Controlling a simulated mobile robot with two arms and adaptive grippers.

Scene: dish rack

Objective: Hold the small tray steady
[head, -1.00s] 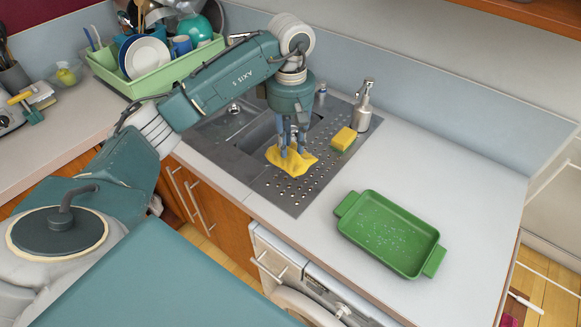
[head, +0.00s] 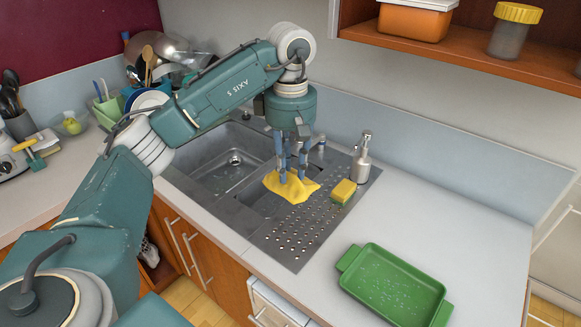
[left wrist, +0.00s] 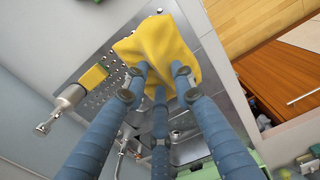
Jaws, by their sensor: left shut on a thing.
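The small green tray (head: 395,286) lies on the counter at the lower right of the head view, with light spots on its bottom that look like water drops. No gripper touches it. In the left wrist view the blue fingers (left wrist: 158,85) press against the same crumpled cloth (left wrist: 158,48). My right gripper is in neither view.
A yellow sponge (head: 343,192) and a soap dispenser (head: 361,160) stand right of the cloth. The sink (head: 225,165) is at left, with a crowded dish rack (head: 108,112) behind. The counter right of the drainboard is clear around the tray. A shelf (head: 460,55) overhangs at upper right.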

